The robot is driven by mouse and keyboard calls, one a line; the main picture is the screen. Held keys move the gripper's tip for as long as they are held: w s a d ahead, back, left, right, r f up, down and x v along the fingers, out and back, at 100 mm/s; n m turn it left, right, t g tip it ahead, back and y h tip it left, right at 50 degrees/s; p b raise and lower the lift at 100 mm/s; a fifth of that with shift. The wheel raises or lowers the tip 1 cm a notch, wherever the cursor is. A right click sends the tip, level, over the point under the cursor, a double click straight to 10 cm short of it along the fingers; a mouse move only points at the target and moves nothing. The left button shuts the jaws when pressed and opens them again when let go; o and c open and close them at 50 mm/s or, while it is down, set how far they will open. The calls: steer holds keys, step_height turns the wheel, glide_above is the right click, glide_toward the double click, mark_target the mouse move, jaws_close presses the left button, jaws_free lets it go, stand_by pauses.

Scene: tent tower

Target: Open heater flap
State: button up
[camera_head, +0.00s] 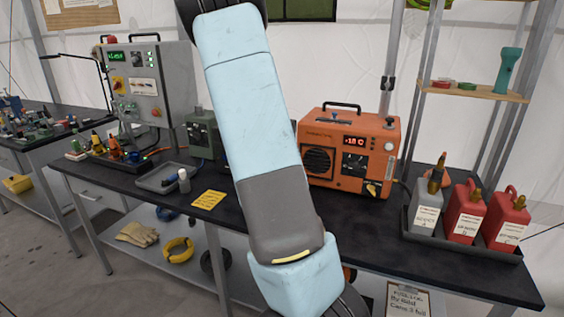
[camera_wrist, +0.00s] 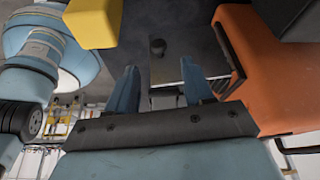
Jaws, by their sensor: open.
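The orange heater (camera_head: 384,128) stands on the dark bench, right of my arm in the head view. Its front has a round black grille (camera_head: 318,160), a black panel (camera_head: 355,163), a red-lit display and a black top handle. I cannot tell which part is the flap, and my arm hides the area at its left edge. In the wrist view an orange body (camera_wrist: 243,45), likely the heater, fills the right side. My gripper (camera_wrist: 160,68) shows there with two blue fingers apart and nothing between them. The gripper is hidden in the head view.
A tray (camera_head: 455,250) with a grey and two red canisters stands right of the heater. A yellow card (camera_head: 208,199) and a grey tray (camera_head: 165,178) lie left of my arm. A grey control box (camera_head: 170,85) stands farther left. A metal shelf post rises behind the heater.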

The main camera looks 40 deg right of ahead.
steer(key=shift+v, duration=3)
steer(key=shift+w, duration=0.1)
steer(key=s+a+r+n+t+y, duration=0.1)
steer(key=s+a+r+n+t, duration=0.2)
steer(key=s+a+n, duration=1)
steer(key=s+a+r+n+t+y, duration=0.1)
steer(key=s+a+r+n+t, duration=0.2)
steer(key=s+a+n, duration=1)
steer(key=a+n+t, duration=0.1)
steer(key=n+t, duration=0.1)
steer(key=t, duration=0.1)
steer(key=shift+s+y, duration=0.25)
steer(key=shift+y, duration=0.15)
